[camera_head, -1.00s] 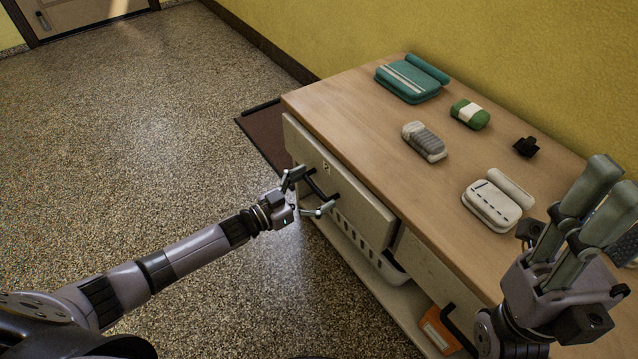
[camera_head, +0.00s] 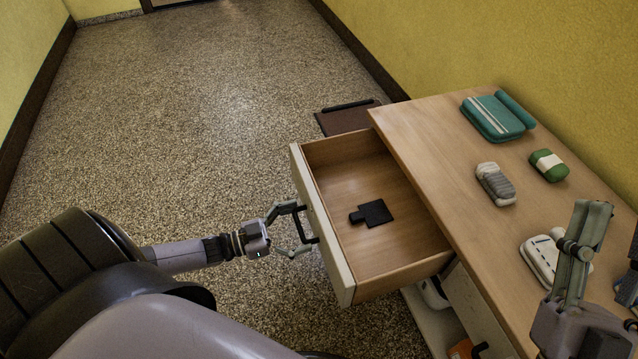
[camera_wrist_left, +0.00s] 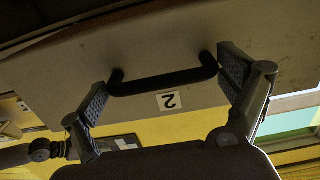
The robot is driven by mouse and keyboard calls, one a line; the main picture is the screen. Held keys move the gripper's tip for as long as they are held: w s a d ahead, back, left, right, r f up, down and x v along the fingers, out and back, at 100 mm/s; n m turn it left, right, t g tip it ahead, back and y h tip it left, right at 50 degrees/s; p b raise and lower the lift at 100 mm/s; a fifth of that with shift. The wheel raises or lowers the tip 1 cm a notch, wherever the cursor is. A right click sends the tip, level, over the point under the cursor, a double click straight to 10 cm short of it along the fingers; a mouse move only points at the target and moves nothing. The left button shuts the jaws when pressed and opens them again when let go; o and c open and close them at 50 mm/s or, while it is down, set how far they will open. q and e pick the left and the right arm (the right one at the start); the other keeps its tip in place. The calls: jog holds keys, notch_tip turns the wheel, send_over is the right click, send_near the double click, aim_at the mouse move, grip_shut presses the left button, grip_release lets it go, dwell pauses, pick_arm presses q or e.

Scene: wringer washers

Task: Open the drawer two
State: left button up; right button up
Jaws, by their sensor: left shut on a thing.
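Drawer two (camera_head: 331,258) is pulled well out from the wooden-topped cabinet, with its inside showing in the head view. The left wrist view shows its front with a "2" label (camera_wrist_left: 168,101), upside down, beside the black handle (camera_wrist_left: 163,80). My left gripper (camera_head: 302,229) is at this handle, outside the drawer front.
A black object (camera_head: 375,213) lies in the drawer. On the cabinet top (camera_head: 435,150) are a teal case (camera_head: 492,118), a grey item (camera_head: 496,184), a green-and-white item (camera_head: 549,165) and a white case (camera_head: 541,258). The floor left of the drawer is clear.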

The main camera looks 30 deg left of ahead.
pick_arm(q)
jog(key=shift+v, duration=1.15)
pick_arm(e)
jog(key=shift+w+f+g, duration=0.6)
jog(key=shift+w+f, duration=0.1)
jog(key=shift+f, duration=0.1)
pick_arm(q)
jog(key=shift+a, duration=0.1)
jog(key=o, duration=1.3)
jog(key=shift+o, duration=0.2)
jog(key=v, duration=1.2)
